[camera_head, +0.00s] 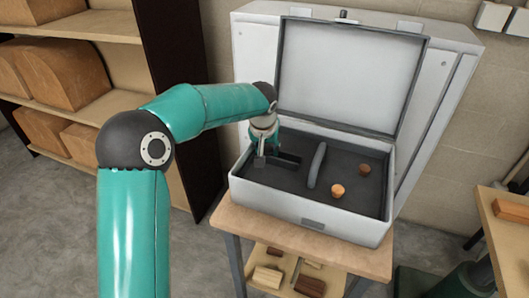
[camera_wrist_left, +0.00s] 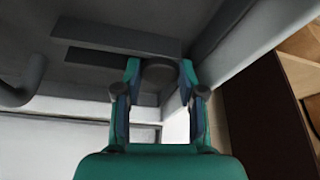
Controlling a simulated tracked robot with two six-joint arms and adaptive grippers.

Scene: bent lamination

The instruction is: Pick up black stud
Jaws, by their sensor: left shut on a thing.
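My left gripper (camera_head: 262,152) reaches down into the left part of an open grey case (camera_head: 300,217). In the left wrist view my left gripper (camera_wrist_left: 160,84) has its fingers closed on both sides of a dark round piece, the black stud (camera_wrist_left: 160,72). The stud's lower part is hidden by the fingers, and I cannot tell whether it touches the case floor. In the head view the stud is not clearly seen apart from the gripper. My right gripper is in neither view.
The case holds a dark flat bar (camera_head: 288,161), a curved grey handle-like piece (camera_head: 317,165) and two small orange-brown pieces (camera_head: 338,191) (camera_head: 365,170). Its raised lid (camera_head: 350,75) stands behind. A wooden table (camera_head: 260,222) bears the case. Shelves (camera_head: 70,30) stand left.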

